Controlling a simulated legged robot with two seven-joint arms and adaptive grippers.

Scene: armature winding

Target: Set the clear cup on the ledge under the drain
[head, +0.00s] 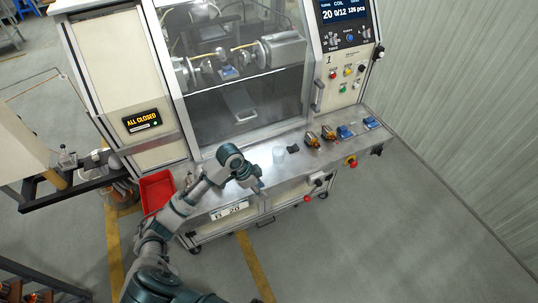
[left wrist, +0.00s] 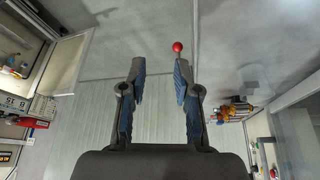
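The clear cup (head: 279,155) stands on the metal work shelf (head: 300,172) along the front of the machine. It is small, pale and see-through. My left gripper (head: 257,185) is over the front edge of the shelf, below and left of the cup in the head view, apart from it. In the left wrist view my left gripper (left wrist: 160,82) shows its two blue-padded fingers spread, with nothing between them. My right gripper is not in view.
A dark small item (head: 293,149), copper-wound parts (head: 312,139) and blue parts (head: 345,132) lie right of the cup. A red bin (head: 157,190) is at the shelf's left end. A dark side rail (head: 75,184) with fittings is farther left. The machine's clear door (head: 245,105) stands behind.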

